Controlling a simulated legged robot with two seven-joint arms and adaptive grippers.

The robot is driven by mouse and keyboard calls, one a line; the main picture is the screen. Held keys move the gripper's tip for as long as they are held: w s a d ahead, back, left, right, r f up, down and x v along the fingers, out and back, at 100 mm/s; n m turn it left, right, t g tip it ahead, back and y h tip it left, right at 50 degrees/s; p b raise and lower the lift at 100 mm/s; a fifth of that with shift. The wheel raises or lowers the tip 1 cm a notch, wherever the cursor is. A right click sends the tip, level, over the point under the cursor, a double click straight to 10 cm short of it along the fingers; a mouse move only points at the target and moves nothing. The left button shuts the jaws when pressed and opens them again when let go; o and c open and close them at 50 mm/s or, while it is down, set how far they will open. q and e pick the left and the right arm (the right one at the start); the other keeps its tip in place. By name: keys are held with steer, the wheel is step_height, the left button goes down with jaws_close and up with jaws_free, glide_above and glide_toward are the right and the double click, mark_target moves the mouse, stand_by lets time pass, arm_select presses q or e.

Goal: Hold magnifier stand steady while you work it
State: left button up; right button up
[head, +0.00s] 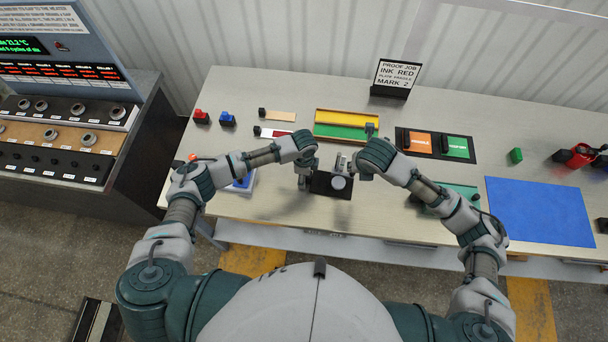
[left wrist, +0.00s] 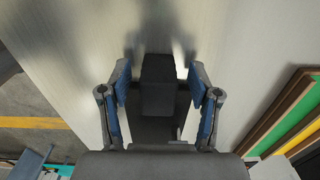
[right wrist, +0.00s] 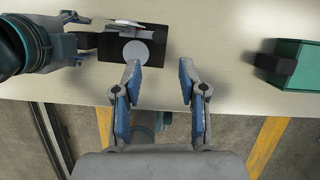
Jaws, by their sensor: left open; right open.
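The magnifier stand (head: 322,188) is a dark flat base with a pale round disc, near the table's front edge in the head view. In the right wrist view its black base (right wrist: 106,46) and grey disc (right wrist: 136,52) show at top left. My left gripper (head: 303,182) is at the stand's left side. In the left wrist view its open fingers (left wrist: 157,85) stand either side of a black block (left wrist: 158,90), with gaps visible. My right gripper (head: 364,174) is to the right of the stand. In the right wrist view its fingers (right wrist: 158,75) are open and empty.
A yellow and green tray (head: 346,112) lies behind the stand. Orange and green pads (head: 436,129) are to its right, a blue mat (head: 540,200) farther right. A sign (head: 396,76) stands at the back. A green block (right wrist: 296,66) lies right of my right gripper.

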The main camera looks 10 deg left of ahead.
arm_select(q)
steer(key=shift+f, duration=0.15)
jaws_close()
arm_select(e)
steer(key=m, duration=0.1)
steer(key=w+m, duration=0.1)
steer(key=m, duration=0.1)
steer(key=f+m+g, duration=0.1)
steer(key=m, duration=0.1)
steer(key=shift+w+a, duration=0.15)
steer(key=shift+a, duration=0.05)
steer(key=shift+c, duration=0.2)
steer(key=m, duration=0.3)
steer(key=w+m+g, duration=0.1)
steer(key=m, duration=0.2)
steer(key=w+m+g, duration=0.1)
steer(key=m, duration=0.3)
steer(key=shift+a+f+h, duration=0.2)
steer(key=shift+f+h, duration=0.05)
steer(key=shift+h, duration=0.15)
steer(key=m, duration=0.1)
steer(key=m+g, duration=0.1)
steer(key=m, duration=0.1)
steer(key=shift+w+m, duration=0.3)
steer(key=shift+f, duration=3.95)
